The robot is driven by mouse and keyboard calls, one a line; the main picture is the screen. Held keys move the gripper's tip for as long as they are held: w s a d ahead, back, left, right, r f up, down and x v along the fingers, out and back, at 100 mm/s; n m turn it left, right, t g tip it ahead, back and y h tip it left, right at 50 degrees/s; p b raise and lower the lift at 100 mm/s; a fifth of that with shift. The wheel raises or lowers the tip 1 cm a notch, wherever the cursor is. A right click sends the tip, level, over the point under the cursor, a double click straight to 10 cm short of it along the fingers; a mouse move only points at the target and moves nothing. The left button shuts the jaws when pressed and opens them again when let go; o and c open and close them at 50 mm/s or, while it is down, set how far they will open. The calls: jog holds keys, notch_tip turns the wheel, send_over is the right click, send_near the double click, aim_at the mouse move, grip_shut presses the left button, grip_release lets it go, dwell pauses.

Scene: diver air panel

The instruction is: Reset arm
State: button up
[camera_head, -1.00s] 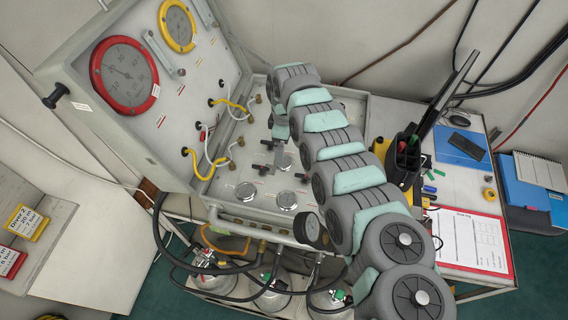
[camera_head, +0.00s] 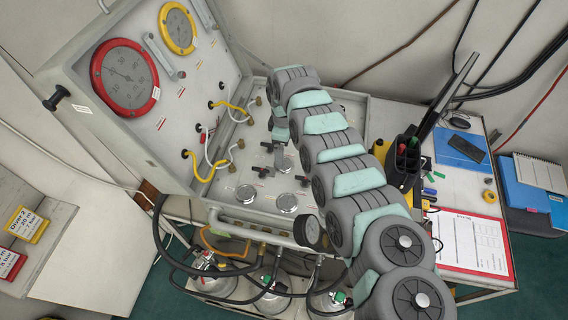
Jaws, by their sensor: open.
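My arm runs from the lower right up across the open air panel (camera_head: 232,198) and bends down at its far end. My gripper (camera_head: 280,153) is small and partly hidden beside my arm, low over the panel's flat deck among the valves. It is open, and I see nothing held in it. A dark valve handle (camera_head: 267,147) is close to its left; I cannot tell whether they touch. Round silver knobs (camera_head: 287,202) are on the deck nearer to me.
The upright panel face carries a red-rimmed gauge (camera_head: 125,78) and a yellow-rimmed gauge (camera_head: 178,29). Yellow and white hoses (camera_head: 205,170) loop at its foot. Cylinders (camera_head: 270,298) stand below. On the right are a tool holder (camera_head: 405,158) and a red-framed sheet (camera_head: 470,241).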

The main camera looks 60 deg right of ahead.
dwell(0.7)
notch_tip(320, 180, up, 10)
jog(key=p, duration=0.9)
